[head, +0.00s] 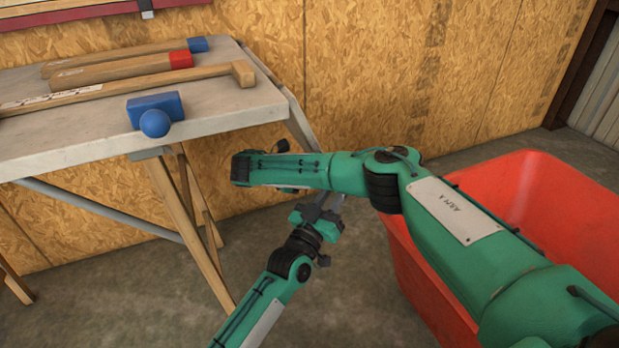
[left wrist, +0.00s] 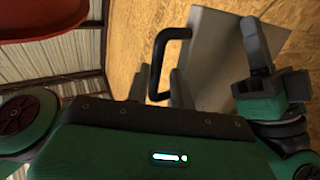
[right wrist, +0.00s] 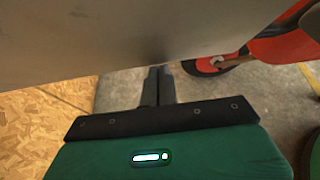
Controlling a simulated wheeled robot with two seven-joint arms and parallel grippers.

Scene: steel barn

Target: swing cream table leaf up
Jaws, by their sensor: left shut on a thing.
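The cream table leaf (head: 300,125) hangs down at the right end of the table, mostly hidden behind my right arm in the head view. The left wrist view shows part of its pale face (left wrist: 212,50) with a black bar handle (left wrist: 157,60). My left gripper (left wrist: 176,88) is shut on that handle; in the head view it is low beside the leaf (head: 328,206). My right gripper (right wrist: 158,86) has its fingers together, just under a broad grey panel (right wrist: 130,30) in the right wrist view; I see nothing between them.
The fixed tabletop (head: 60,140) carries a blue mallet (head: 155,112), a long wooden-handled hammer (head: 130,85) and other tools. A large red bin (head: 530,180) stands close on the right. A chipboard wall (head: 370,60) is behind. Concrete floor is open in front.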

